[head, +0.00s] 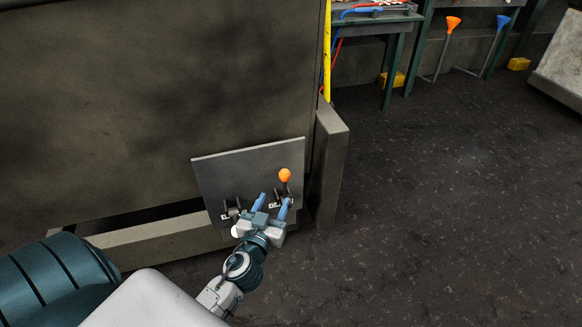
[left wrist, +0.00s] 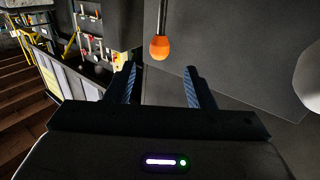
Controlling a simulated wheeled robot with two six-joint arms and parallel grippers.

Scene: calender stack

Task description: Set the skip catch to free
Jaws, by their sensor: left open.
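A grey upright panel (head: 245,165) carries two small levers. The right lever has an orange ball knob (head: 285,175) pointing up; the left lever has a white ball knob (head: 235,231) low down, beside my gripper. Small white labels sit by both lever bases, too small to read, so I cannot tell which is the skip catch. My left gripper (head: 274,199) is open and empty just below the orange knob. In the left wrist view, the orange knob (left wrist: 160,47) on its dark rod shows past the gap between the fingers, apart from them. The white knob (left wrist: 312,75) is at the right edge.
A large dark machine wall (head: 150,90) rises behind the panel. A grey post (head: 330,165) stands close to the panel's right. Dark floor (head: 440,220) is open to the right. Green benches (head: 397,60) and orange and blue funnel-topped stands are at the back.

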